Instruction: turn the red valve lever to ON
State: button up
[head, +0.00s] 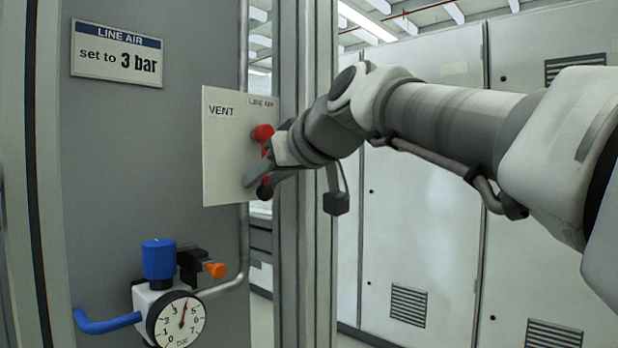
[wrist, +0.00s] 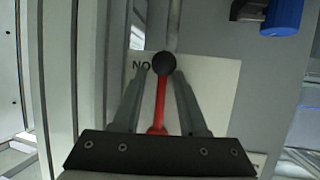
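The red valve lever (head: 265,150) runs straight down from its red hub (head: 263,132) to a black knob (head: 264,192) on a pale plate (head: 225,150). VENT is printed at the plate's upper left. In the wrist view, the lever (wrist: 160,103) lies between the two fingers of my gripper (wrist: 159,80), with a gap visible on each side. The fingers are open and astride the lever near its knob (wrist: 163,64). My gripper (head: 257,183) partly hides the lever in the head view.
Below the plate is a pressure gauge (head: 180,322) with a blue regulator knob (head: 158,259) and an orange-tipped fitting (head: 216,270). A LINE AIR sign (head: 118,54) reads set to 3 bar. An upright metal post (head: 292,250) stands close to the plate's right, behind my wrist.

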jog(key=p+v, duration=0.1)
jog(key=v, duration=1.6)
jog(key=shift+s+r+p, duration=0.15)
jog(key=shift+p, duration=0.15)
jog(key=s+d+f+m+g+h, duration=0.2)
jog(key=s+d+f+m+h, duration=0.15)
jog(key=f, duration=0.95)
jog(key=s+d+f+m+g+h+p, duration=0.15)
jog(key=s+d+f, duration=0.3)
jog(key=f, duration=0.75)
jog(key=s+d+f+m+g+h, duration=0.2)
jog(key=s+d+f+m+h, duration=0.15)
jog(key=f, duration=0.95)
notch_tip(320, 180, up, 13)
jog(key=p, duration=1.2)
jog(key=shift+w+d+n, duration=0.3)
jog(key=shift+w+n, duration=0.05)
jog(key=shift+w, duration=0.1)
